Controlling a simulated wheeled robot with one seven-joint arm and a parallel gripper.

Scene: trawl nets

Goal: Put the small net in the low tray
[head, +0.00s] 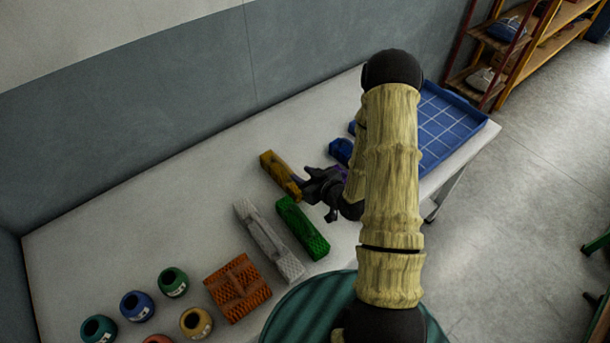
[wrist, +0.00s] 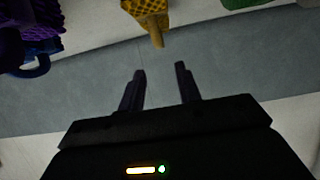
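Several net bundles lie on the pale table: a yellow one (head: 272,163), a grey one (head: 262,236), a green one (head: 302,229), an orange-brown one (head: 238,288) and a blue one (head: 340,151). The yellow bundle looks among the smaller ones; which is the small net is not certain. The low tray (head: 481,124) is blue, with a pale grid, partly behind my arm. My gripper (head: 302,180) is beside the yellow bundle. In the wrist view my gripper (wrist: 160,82) is open and empty, with the yellow bundle (wrist: 147,10) beyond its fingertips.
Green (head: 173,282), blue (head: 137,306) and yellow (head: 196,323) spools stand among others at the front left. A purple bundle (wrist: 35,28) shows in the wrist view. A grey wall backs the table. Shelves (head: 520,45) stand beyond the tray.

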